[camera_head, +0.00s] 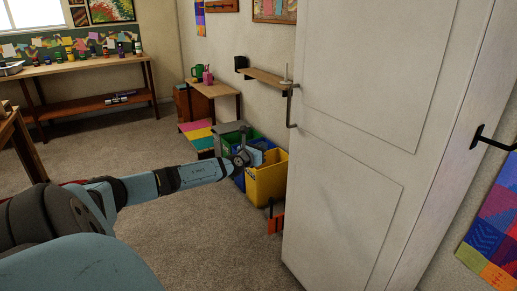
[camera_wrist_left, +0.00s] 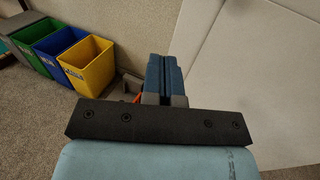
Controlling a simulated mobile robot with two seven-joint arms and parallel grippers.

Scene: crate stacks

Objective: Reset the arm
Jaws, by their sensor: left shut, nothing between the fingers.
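My left arm reaches in from the left in the head view. Its gripper (camera_head: 257,157) is shut and empty, and in the picture it overlaps the bins; I cannot tell the distance between them. In the left wrist view the two blue fingers (camera_wrist_left: 164,75) are pressed together, with nothing between them and the pale door panel close by on the right. My right gripper is not in view.
A white door (camera_head: 350,130) with a handle (camera_head: 291,105) stands right of the gripper. Yellow (camera_head: 268,182), blue (camera_wrist_left: 62,42) and green (camera_wrist_left: 35,32) bins stand in a row. A wall shelf (camera_head: 265,77) is behind. Carpet at centre-left is clear.

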